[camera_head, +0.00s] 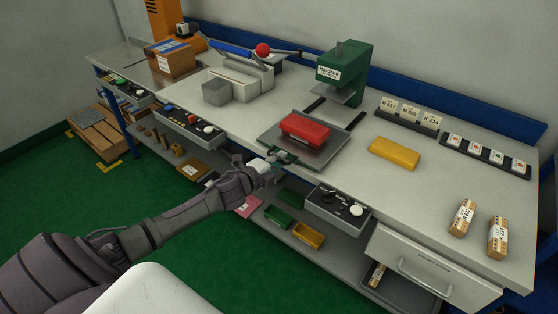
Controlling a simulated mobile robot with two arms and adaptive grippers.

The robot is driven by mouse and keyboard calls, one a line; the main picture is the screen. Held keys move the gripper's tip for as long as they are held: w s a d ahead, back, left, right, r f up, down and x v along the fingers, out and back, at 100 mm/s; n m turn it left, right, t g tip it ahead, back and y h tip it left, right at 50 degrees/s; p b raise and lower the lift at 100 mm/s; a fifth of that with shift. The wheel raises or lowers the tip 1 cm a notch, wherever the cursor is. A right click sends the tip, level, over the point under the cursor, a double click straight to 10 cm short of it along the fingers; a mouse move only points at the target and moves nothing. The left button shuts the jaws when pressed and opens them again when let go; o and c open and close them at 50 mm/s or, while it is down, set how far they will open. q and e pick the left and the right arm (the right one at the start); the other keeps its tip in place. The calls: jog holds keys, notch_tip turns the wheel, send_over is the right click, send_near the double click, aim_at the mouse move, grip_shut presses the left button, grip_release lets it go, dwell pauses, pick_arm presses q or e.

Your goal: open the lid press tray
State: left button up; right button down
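The green lid press (344,66) stands at the back of the bench. Its grey tray (330,152) lies in front of it, near the bench's front edge and apart from the press. Dark rails (355,121) show between tray and press. A red box (305,129) rests on the tray. My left gripper (281,160) is at the tray's front edge, by a small dark part that may be its handle. The fingers are small and partly hidden, so I cannot tell whether they are shut on it. My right gripper is not in view.
A yellow box (394,154) lies right of the tray. Label stands (409,113) are behind it. Open small-parts drawers (338,208) stick out below the bench front. A grey block (217,92) stands left. The bench between tray and yellow box is clear.

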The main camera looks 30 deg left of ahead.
pick_arm(q)
jog(key=v, duration=1.2)
dwell(0.3)
jog(key=s+a+f+n+g+y, duration=0.1)
jog(key=s+f+n+g, duration=0.2)
jog(key=f, duration=0.7)
jog(key=s+a+f+n+g+y, duration=0.1)
jog(key=s+a+f+n, duration=0.3)
jog(key=f, duration=0.6)
jog(key=s+d+f+n+g+y, duration=0.1)
jog(key=s+f+n+g, duration=0.1)
jog(key=s+f, duration=0.5)
jog(key=s+d+f+n+g, duration=0.25)
jog(key=s+f, duration=0.25)
jog(key=f, duration=0.3)
jog(key=s+d+f+n+g, duration=0.2)
jog(key=s+d+f, duration=0.25)
jog(key=f, duration=0.25)
jog(key=s+d+f+n+g+h, duration=0.1)
jog(key=s+d+f, duration=0.3)
jog(key=s, duration=0.5)
jog(key=s+d+f+n+g+h, duration=0.1)
jog(key=s+d+f+n+g, duration=0.1)
jog(key=s+d, duration=0.5)
notch_tip(320, 180, down, 3)
jog(key=shift+s+d+r+g, duration=0.2)
jog(key=shift+s+g, duration=0.35)
jog(key=shift+s, duration=0.45)
